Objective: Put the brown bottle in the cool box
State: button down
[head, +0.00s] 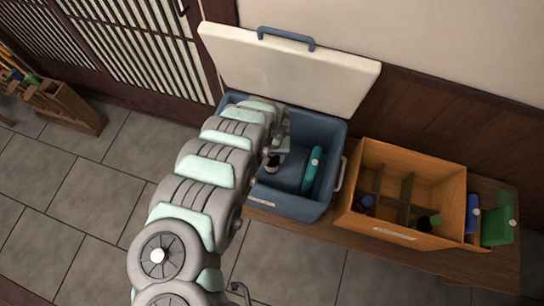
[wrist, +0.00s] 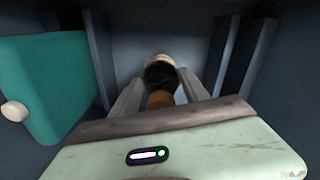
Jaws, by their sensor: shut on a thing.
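The blue cool box (head: 285,205) stands with its white lid (head: 290,70) open and tipped back toward the wall. My gripper (head: 272,158) is down inside the box, mostly covered by my wrist in the head view. In the wrist view my gripper (wrist: 160,88) is shut on the brown bottle (wrist: 160,99), with one finger on each side. The bottle shows a brown part, a dark part and a pale end. I cannot tell whether it touches the box floor.
A teal flat container (head: 312,171) with a pale cap stands at the box's right side; it also shows in the wrist view (wrist: 48,85). A wooden divided crate (head: 440,195) with bottles stands right of the box on a wooden bench (head: 400,250). Blue and green items stand beyond it.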

jog(key=shift+f, duration=0.15)
jog(key=c, duration=0.6)
grip_release()
jog(key=shift+o, duration=0.2)
notch_tip(320, 180, up, 11)
jog(key=p, duration=0.5)
jog(key=shift+r+p, duration=0.55)
jog(key=shift+r, duration=0.15)
